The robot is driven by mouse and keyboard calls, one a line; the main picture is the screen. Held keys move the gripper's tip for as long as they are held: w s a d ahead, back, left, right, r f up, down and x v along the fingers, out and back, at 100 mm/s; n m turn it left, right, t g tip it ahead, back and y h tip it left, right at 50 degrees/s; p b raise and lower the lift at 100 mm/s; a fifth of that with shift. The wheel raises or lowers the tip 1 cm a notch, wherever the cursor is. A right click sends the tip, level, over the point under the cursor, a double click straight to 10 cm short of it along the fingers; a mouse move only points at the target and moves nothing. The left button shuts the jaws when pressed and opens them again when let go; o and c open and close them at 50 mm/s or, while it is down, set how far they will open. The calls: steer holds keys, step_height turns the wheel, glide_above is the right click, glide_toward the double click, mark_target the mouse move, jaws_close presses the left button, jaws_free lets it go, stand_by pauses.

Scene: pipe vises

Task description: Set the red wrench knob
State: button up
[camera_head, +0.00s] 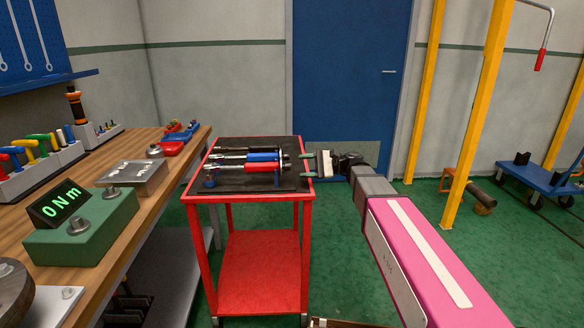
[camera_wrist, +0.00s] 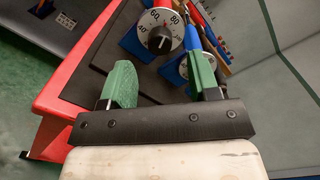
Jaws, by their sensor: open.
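The red-handled wrench (camera_head: 262,167) lies on the black mat of the red cart, in front of a blue-handled wrench (camera_head: 263,156). In the wrist view a round white dial (camera_wrist: 160,32) with a dark centre knob and the numbers 60 and 80 faces me, beyond my fingertips. A second dial (camera_wrist: 184,68) is partly hidden by my right-hand green finger. My gripper (camera_head: 307,165) (camera_wrist: 158,66) is open and empty at the cart's right edge, apart from the first dial.
The red cart (camera_head: 251,198) stands beside a wooden bench (camera_head: 152,205). On the bench are a green box with a "0Nm" display (camera_head: 62,202) and a metal block (camera_head: 134,175).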

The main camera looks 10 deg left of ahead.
mark_target(286, 167)
steer(key=shift+x, duration=2.35)
steer(key=c, duration=0.9)
steer(key=shift+c, duration=0.2)
